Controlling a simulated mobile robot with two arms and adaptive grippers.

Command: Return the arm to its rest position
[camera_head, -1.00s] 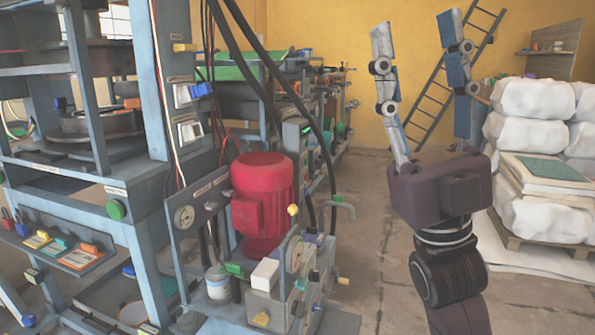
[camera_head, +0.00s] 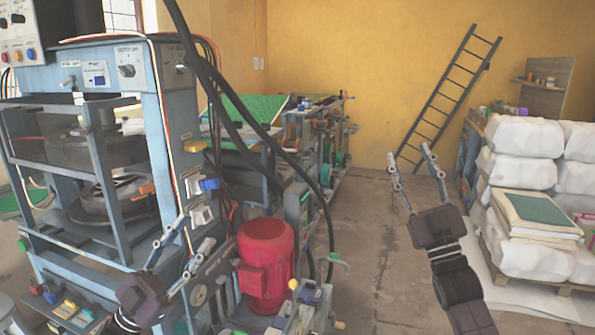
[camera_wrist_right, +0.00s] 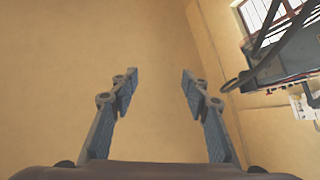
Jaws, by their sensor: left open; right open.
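My right gripper (camera_head: 410,165) is open and empty in the head view, raised in front of the bare floor and the yellow wall. Its two fingers also show in the right wrist view (camera_wrist_right: 160,85), spread apart with only the wall between them. My left gripper (camera_head: 178,255) is at the lower left of the head view, open, with its fingers pointing up and to the right. It appears in front of the press frame, left of the red motor (camera_head: 266,262). I cannot tell how close it is to the press.
The blue-grey plate press (camera_head: 105,190) fills the left side, with black hoses (camera_head: 240,100) hanging from it. White sacks (camera_head: 525,135) are stacked on a pallet (camera_head: 540,275) at the right. A ladder (camera_head: 450,95) leans on the wall. The floor (camera_head: 365,235) in the middle is clear.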

